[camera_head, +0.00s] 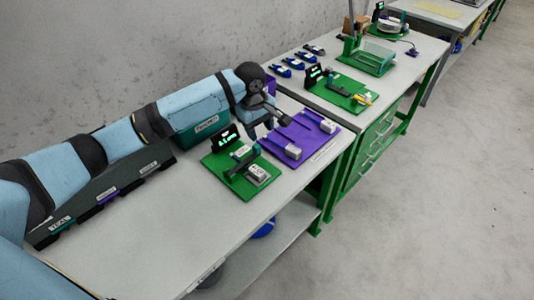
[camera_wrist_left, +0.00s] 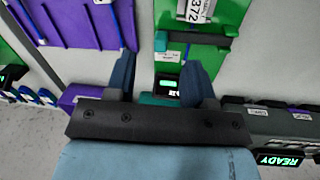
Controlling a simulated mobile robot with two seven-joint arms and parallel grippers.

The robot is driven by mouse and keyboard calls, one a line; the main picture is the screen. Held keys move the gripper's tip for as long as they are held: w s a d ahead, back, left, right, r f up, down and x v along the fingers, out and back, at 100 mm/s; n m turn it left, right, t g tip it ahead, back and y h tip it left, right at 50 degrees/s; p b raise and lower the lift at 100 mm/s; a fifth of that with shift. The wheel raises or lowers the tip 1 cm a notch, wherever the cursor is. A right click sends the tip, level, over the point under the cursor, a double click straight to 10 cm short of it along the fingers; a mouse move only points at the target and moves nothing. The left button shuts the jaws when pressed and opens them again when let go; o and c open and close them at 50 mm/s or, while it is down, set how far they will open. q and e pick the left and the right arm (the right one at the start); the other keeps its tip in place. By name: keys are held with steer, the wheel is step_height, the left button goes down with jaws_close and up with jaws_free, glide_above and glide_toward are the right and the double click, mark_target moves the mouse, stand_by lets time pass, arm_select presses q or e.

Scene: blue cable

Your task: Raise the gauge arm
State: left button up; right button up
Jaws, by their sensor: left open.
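In the left wrist view the gauge arm (camera_wrist_left: 183,42) is a dark bar with a teal end, beyond the fingertips. My left gripper (camera_head: 267,123) is above the bench, behind and right of the gauge, over the purple board's edge. Its fingers (camera_wrist_left: 162,72) are apart with nothing held between them. My right gripper is in neither view.
A purple board (camera_head: 308,139) with grey blocks lies right of the gauge. Another bench at right holds green fixtures (camera_head: 345,92). The bench's front left is clear.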

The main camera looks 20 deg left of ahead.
mark_target(256, 146)
arm_select(q)
step_height(256, 146, up, 3)
steer(key=w+a+n, duration=0.2)
steer(key=shift+g+y, duration=0.4)
step_height(256, 146, down, 14)
steer(key=shift+a+r+b, duration=0.15)
steer(key=shift+r+b, duration=0.1)
steer(key=shift+b, duration=0.85)
steer(key=shift+r, duration=0.1)
jaws_close()
